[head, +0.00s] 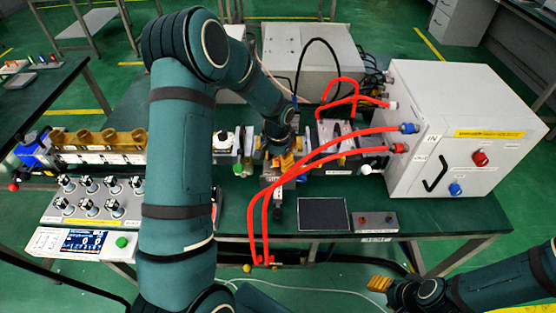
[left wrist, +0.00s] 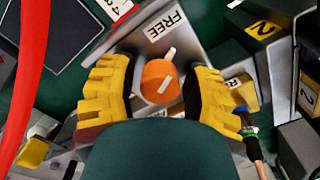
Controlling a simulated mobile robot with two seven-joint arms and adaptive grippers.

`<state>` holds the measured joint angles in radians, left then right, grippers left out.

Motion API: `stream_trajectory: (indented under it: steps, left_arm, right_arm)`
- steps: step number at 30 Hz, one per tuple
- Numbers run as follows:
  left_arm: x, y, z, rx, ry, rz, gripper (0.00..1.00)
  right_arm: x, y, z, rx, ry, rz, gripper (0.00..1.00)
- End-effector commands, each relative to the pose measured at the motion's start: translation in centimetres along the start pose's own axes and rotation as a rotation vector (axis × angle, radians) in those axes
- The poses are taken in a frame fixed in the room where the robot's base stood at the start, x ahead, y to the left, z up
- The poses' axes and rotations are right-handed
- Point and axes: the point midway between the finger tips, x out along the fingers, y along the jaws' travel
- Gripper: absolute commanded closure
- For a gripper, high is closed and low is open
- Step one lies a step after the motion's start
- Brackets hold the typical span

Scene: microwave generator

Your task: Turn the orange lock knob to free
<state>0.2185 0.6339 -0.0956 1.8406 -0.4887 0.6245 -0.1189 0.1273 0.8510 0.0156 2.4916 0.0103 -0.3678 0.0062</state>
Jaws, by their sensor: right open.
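The orange lock knob (left wrist: 152,72) shows in the left wrist view, on a grey metal plate. It has a white mark on its face, and another short white mark sits at its upper edge. A white FREE label (left wrist: 165,24) is on the plate above the knob. My left gripper (left wrist: 159,88) is open, with its yellow fingers on either side of the knob. I see gaps at both sides, the right one narrower. In the head view the left gripper (head: 282,155) is over the middle of the bench and the knob is hard to make out. My right gripper (head: 379,284) is open, at the lower right, away from the bench equipment.
Red hoses (head: 330,144) run from the white cabinet (head: 430,130) past the left gripper; one shows at the left of the wrist view. A dark square pad (head: 324,214) and a small button box (head: 375,222) lie near the front edge.

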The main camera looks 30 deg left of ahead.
Motion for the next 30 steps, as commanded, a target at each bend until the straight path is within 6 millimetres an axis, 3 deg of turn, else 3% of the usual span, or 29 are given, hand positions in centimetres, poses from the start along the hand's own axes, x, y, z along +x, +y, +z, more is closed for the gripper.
stream_trajectory:
  steps: [8, 21, 30]
  left_arm:
    - [-1.3, -0.1, -0.1, 0.001, 0.003, -0.002, 0.51]
    - [-9.6, 0.0, -0.1, 0.001, 0.004, -0.001, 0.51]
    - [-12.0, 0.0, 0.0, 0.0, 0.001, 0.0, 0.51]
  right_arm:
    - [0.0, 0.0, 0.0, 0.0, 0.0, 0.0, 0.53]
    - [0.0, 0.0, 0.0, 0.0, 0.0, 0.0, 0.53]
    - [0.0, 0.0, 0.0, 0.0, 0.0, 0.0, 0.53]
